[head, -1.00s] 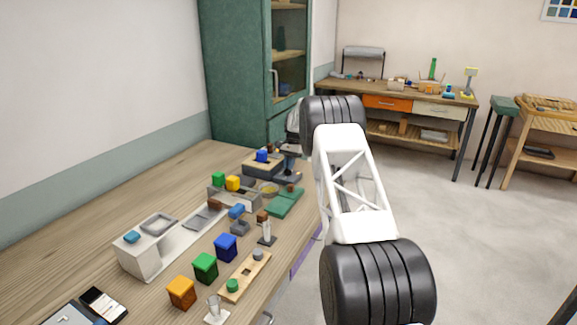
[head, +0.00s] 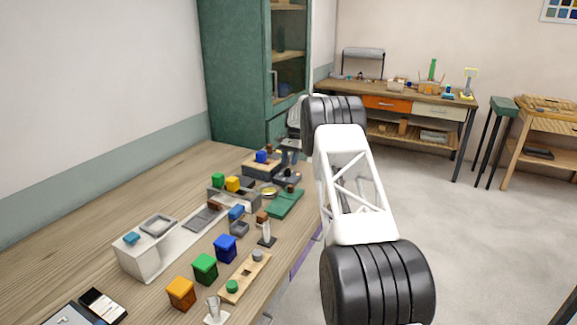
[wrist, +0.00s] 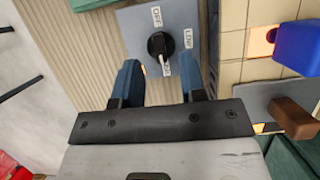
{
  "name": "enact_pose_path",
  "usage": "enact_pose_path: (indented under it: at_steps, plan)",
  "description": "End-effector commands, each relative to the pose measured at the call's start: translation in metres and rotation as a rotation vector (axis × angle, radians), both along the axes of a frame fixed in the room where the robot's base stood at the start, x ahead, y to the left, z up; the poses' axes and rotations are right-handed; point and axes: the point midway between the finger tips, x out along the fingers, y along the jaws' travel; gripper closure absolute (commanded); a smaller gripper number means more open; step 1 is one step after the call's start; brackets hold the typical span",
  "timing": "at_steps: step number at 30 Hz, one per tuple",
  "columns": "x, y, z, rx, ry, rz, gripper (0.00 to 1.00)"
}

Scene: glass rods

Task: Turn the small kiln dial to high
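The dial is a black round knob (wrist: 161,44) on a blue-grey plate (wrist: 140,22) in the wrist view. A white mark on the knob points down, toward the lower label, which I can only partly read. The label at the top reads OFF; another label is at the right. My gripper (wrist: 160,80) has two blue fingers spread apart, one either side below the knob, with nothing between them. In the head view the gripper (head: 290,156) is at the far end of the bench, above the dial plate (head: 288,178), small and partly hidden by my arm.
In the wrist view, a tiled block with a glowing opening (wrist: 262,40) and a blue handle (wrist: 298,46) stands right of the plate; a brown handle (wrist: 292,117) is below it. In the head view, coloured blocks, a green pad (head: 285,203) and a long grey-white unit (head: 150,255) crowd the bench (head: 110,205).

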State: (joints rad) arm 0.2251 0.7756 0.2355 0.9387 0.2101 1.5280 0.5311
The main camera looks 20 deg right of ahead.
Motion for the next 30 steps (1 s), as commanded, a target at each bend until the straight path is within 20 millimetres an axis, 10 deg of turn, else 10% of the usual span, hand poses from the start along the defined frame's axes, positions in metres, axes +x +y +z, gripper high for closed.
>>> enact_pose_path:
  at_steps: [12,30]
  plan:
    - [0.013,-0.013,0.043,-0.001,-0.001,0.000,0.62]
    - [0.013,-0.014,0.047,-0.001,0.001,0.000,0.62]
